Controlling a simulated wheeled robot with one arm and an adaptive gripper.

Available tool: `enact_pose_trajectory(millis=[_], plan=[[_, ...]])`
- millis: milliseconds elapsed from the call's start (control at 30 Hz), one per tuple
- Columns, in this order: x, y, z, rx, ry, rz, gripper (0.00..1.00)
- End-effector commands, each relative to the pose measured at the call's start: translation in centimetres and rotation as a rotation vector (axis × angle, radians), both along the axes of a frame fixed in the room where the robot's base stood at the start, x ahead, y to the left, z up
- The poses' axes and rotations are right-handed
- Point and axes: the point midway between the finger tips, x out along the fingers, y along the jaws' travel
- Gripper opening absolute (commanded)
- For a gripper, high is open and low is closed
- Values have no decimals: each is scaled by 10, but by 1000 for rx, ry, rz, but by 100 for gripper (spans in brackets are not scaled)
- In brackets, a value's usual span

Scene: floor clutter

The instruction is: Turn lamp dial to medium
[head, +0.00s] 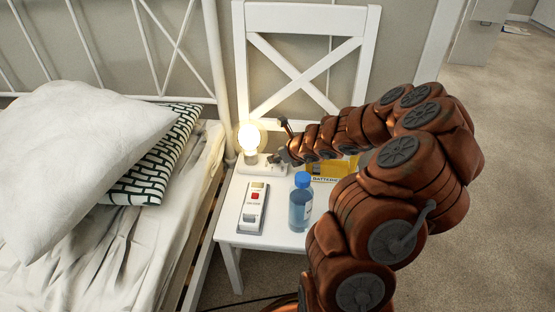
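The lamp is a lit round bulb (249,138) on a white base (250,166), standing at the back left of the white chair seat. A small dark part, possibly the dial, shows at the right of the base, but its setting is too small to read. My gripper (279,142) is just right of the bulb, at the base's right end. One dark finger sticks up, and the other appears low by the base, with a wide gap between them. I cannot tell whether it touches the lamp. It appears open and empty.
A grey device with a red button (254,207) lies at the seat's front left. A blue-capped bottle (300,207) stands right of it. A yellow battery box (323,172) is behind, partly hidden by my arm. The chair back (304,16) rises behind; a bed with pillows (85,150) is left.

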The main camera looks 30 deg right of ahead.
Motion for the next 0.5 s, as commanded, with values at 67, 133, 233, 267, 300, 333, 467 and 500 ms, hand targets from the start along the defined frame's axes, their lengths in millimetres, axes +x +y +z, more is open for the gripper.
enact_pose_trajectory(millis=[67, 133, 233, 267, 300, 333, 467, 500], plan=[[3, 0, -3, 0, 0, 0, 39], [4, 0, -4, 0, 0, 0, 39], [4, 0, -4, 0, 0, 0, 39], [4, 0, -4, 0, 0, 0, 39], [4, 0, -4, 0, 0, 0, 39], [4, 0, -4, 0, 0, 0, 39], [4, 1, -4, 0, 0, 0, 31], [4, 0, -4, 0, 0, 0, 27]])
